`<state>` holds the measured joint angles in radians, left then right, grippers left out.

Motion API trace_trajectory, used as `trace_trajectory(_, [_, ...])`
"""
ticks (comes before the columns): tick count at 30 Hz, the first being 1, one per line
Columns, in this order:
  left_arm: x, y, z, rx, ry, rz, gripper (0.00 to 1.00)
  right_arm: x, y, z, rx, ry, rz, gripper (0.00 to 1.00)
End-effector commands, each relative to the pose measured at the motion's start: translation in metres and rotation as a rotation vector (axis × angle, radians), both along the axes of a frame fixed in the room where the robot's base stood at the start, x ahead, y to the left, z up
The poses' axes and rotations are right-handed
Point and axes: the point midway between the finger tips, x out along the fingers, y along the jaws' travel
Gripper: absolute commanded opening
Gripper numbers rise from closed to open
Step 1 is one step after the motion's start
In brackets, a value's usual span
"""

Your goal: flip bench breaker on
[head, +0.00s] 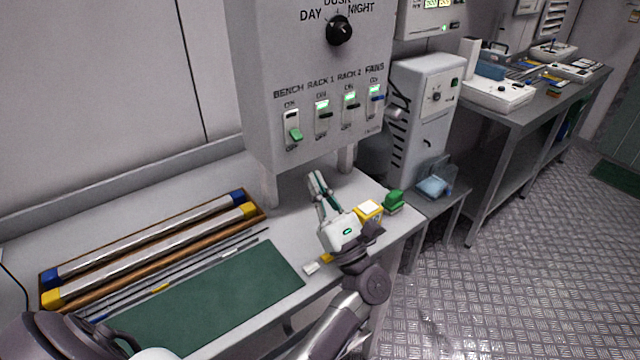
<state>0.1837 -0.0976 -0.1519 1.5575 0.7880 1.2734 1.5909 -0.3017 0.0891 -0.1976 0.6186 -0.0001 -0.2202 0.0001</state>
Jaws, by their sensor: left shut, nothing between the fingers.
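The bench breaker (295,134) is the leftmost switch on the grey wall panel (262,50), under the label BENCH. Its green lever sits low in the slot, at the lower marking, and its small window is dark. My left gripper (314,176) is below and to the right of the breaker, over the worktop and apart from the panel. Its fingers are shut and empty, pointing up toward the panel's lower edge. My right gripper is not in view.
The rack 1 (323,117), rack 2 (351,111) and fans (376,99) switches have lit green windows. A yellow box (369,211) and a green block (394,201) stand right of my gripper. A tray of tubes (150,250) and a green mat (215,300) lie left.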

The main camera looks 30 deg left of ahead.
Motion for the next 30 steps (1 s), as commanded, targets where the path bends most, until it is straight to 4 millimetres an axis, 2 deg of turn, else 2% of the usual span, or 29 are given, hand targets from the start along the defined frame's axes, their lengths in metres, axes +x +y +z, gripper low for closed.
trace_trajectory(1, [0.003,0.007,0.012,0.002,-0.002,0.001,0.00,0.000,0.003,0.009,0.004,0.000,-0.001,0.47])
trace_trajectory(3, [0.006,0.016,0.021,0.001,-0.002,0.001,0.00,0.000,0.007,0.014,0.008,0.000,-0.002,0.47])
trace_trajectory(10, [0.015,0.037,0.039,0.001,-0.001,0.001,0.00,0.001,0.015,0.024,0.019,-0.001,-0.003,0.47])
trace_trajectory(26, [0.018,0.043,0.042,-0.002,0.002,0.000,0.00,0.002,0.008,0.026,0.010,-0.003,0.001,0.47])
trace_trajectory(30, [0.017,0.052,0.044,-0.023,0.010,0.001,0.00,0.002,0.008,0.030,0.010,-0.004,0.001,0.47])
